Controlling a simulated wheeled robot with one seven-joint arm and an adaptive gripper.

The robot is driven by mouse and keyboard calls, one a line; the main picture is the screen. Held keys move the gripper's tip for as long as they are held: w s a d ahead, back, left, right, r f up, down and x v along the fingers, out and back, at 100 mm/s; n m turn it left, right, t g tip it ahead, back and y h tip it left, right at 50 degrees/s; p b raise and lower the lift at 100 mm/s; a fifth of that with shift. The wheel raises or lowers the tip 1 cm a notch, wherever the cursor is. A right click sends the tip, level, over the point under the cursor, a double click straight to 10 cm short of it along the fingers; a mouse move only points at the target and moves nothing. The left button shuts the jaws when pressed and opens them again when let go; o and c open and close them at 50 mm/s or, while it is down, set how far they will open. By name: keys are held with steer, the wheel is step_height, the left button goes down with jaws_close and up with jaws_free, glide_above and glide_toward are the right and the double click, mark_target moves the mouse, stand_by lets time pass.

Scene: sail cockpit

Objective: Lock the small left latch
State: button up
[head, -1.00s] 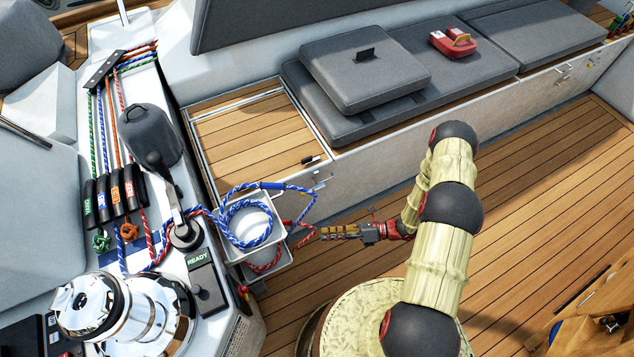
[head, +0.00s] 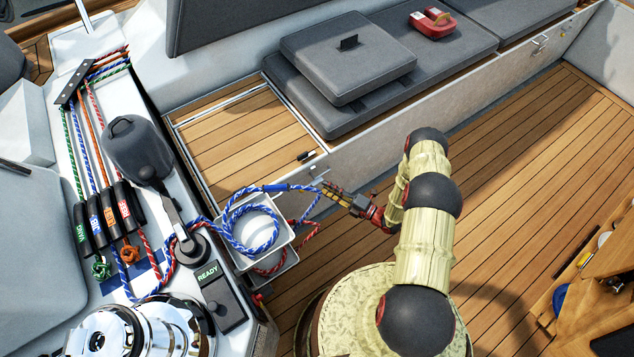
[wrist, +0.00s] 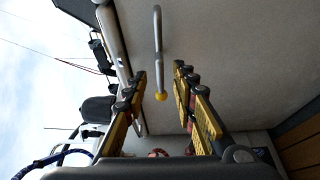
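The small left latch (head: 316,170) is on the front face of the bench locker, just below the teak hatch in the head view. In the wrist view it looks like a thin metal handle (wrist: 158,45) with a yellow knob at its lower end. My gripper (head: 328,187) is close to the locker face, just below and right of the latch. In the wrist view my gripper (wrist: 159,70) is open, with yellow fingers on either side of the handle. Gaps show between the handle and both fingers. How far the handle is from the fingertips in depth is unclear.
A white bin (head: 252,260) with coiled blue and red ropes stands left of my gripper. Another latch (head: 540,42) is farther right on the bench. The teak floor (head: 500,160) right of my arm is open.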

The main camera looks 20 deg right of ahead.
mark_target(317, 181)
steer(key=shift+b+x, duration=0.7)
steer(key=shift+x, duration=2.05)
steer(key=shift+c, duration=1.4)
steer(key=c, duration=0.4)
steer(key=shift+s, duration=0.1)
jaws_close()
